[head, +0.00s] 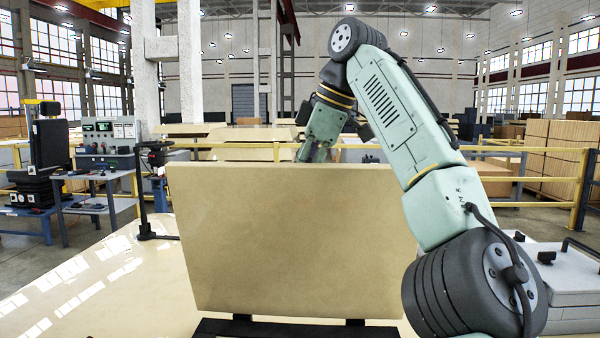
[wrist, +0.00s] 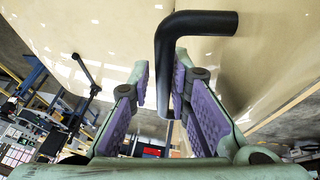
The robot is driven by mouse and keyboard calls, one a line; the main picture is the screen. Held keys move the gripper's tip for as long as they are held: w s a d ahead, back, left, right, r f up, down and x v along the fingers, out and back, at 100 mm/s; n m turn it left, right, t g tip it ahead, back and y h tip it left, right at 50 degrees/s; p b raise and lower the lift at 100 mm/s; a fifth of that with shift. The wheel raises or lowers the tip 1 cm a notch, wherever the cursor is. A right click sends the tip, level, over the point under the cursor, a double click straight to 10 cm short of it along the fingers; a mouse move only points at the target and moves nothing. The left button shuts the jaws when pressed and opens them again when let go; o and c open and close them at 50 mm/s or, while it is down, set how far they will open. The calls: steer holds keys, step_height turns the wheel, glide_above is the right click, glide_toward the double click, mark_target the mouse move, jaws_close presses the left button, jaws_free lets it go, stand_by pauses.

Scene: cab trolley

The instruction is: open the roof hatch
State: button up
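The roof hatch (head: 290,240) is a flat beige panel standing nearly upright on black hinges at its lower edge. My arm reaches over it from the right. In the wrist view my gripper (wrist: 162,88) has purple finger pads spread apart. A black bent handle (wrist: 200,22) comes from the beige panel surface at the upper right and runs down between the pads. It lies close to the right pad, with a narrow gap on the left. Whether it touches the right pad is unclear.
A glossy cream roof surface (head: 105,285) spreads to the left of the hatch, with a thin black post (head: 142,205) standing on it. A pale grey case-like unit (head: 560,280) is at the right. Yellow railings (head: 540,150) and workbenches (head: 95,195) stand beyond.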

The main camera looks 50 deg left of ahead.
steer(key=shift+o, duration=1.3)
steer(key=shift+s+r, duration=0.1)
steer(key=shift+r, duration=0.15)
